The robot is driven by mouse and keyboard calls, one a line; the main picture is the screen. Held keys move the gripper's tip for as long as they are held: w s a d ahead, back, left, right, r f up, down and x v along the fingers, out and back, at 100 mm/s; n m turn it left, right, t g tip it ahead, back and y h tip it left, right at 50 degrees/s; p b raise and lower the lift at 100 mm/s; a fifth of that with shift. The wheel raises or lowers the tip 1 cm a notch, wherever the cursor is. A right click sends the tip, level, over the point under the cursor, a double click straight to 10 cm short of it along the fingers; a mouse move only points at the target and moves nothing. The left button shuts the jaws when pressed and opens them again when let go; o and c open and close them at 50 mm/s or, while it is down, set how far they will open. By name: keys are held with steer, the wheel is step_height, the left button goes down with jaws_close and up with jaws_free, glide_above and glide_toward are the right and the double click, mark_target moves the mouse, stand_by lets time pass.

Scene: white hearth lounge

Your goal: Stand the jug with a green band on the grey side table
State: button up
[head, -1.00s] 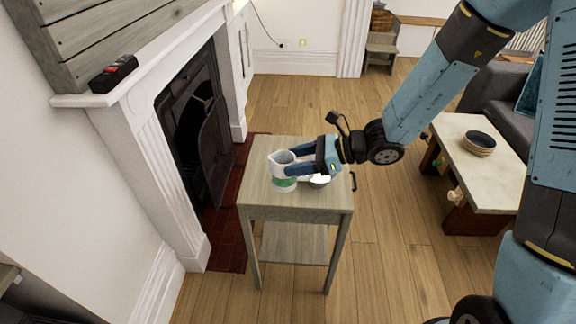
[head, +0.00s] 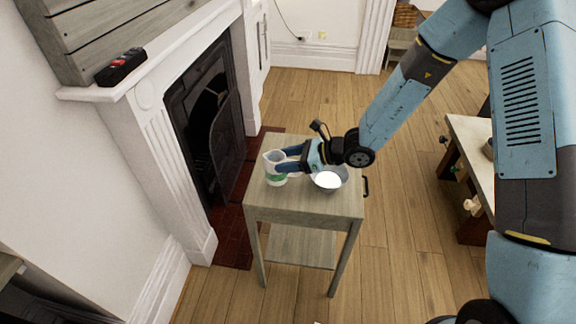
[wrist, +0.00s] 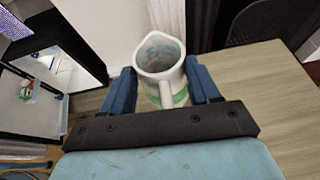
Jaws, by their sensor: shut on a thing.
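The white jug with a green band (head: 275,178) is upright at the left part of the grey side table (head: 300,206). In the wrist view the jug (wrist: 160,57) stands between my two blue fingers, its handle towards my palm and its mouth open upward. My gripper (head: 280,163) is shut on the jug from the right. The jug's base looks at or very close to the table top; I cannot tell whether it touches. The grey side table also shows in the wrist view (wrist: 262,85).
The fireplace (head: 200,125) is close on the left. A low table (head: 470,135) stands at the right, with open wooden floor between.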

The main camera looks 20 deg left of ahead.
step_height(320, 180, down, 3)
steer(key=shift+w+a+f, duration=0.1)
steer(key=shift+w+f, duration=0.05)
steer(key=o, duration=1.6)
steer(key=v, duration=1.2)
